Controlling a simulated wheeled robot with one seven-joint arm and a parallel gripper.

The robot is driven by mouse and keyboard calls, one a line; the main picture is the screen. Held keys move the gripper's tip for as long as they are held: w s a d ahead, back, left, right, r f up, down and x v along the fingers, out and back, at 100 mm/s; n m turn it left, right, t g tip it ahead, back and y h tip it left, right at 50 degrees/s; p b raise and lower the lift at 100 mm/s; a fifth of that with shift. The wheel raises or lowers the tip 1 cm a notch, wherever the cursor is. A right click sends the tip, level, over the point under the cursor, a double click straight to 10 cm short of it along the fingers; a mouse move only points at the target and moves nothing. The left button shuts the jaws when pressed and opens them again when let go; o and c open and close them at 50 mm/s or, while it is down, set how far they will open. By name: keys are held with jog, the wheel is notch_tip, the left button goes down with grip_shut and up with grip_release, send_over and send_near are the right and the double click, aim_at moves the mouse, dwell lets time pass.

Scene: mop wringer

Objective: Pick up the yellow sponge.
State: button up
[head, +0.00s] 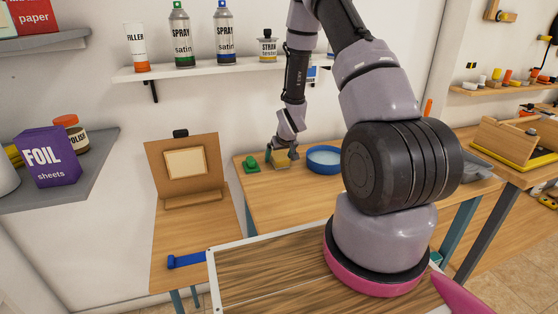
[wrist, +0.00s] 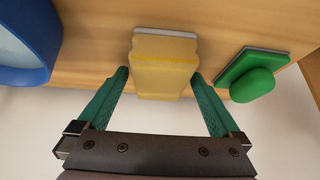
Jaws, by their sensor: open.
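The yellow sponge (wrist: 163,68) is a pale yellow block with a light grey strip along its far edge in the wrist view. It stands at the wooden table's surface. My gripper (wrist: 160,75) is open, with one green finger at each side of the sponge; a small gap seems to show at each fingertip. In the head view my gripper (head: 283,152) is low over the table, and the sponge (head: 281,163) shows only as a small pale patch beneath it, partly hidden by the fingers.
A green knobbed block (wrist: 252,82) stands close to the right of the sponge; the head view has it left of my gripper (head: 250,164). A round blue basin (wrist: 45,75) with pale contents is on the other side. A shelf (head: 205,70) with cans hangs above.

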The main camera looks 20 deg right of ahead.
aim_at(279, 155)
jog(key=c, duration=1.3)
notch_tip(279, 155, up, 10)
jog(key=shift+r, duration=0.1)
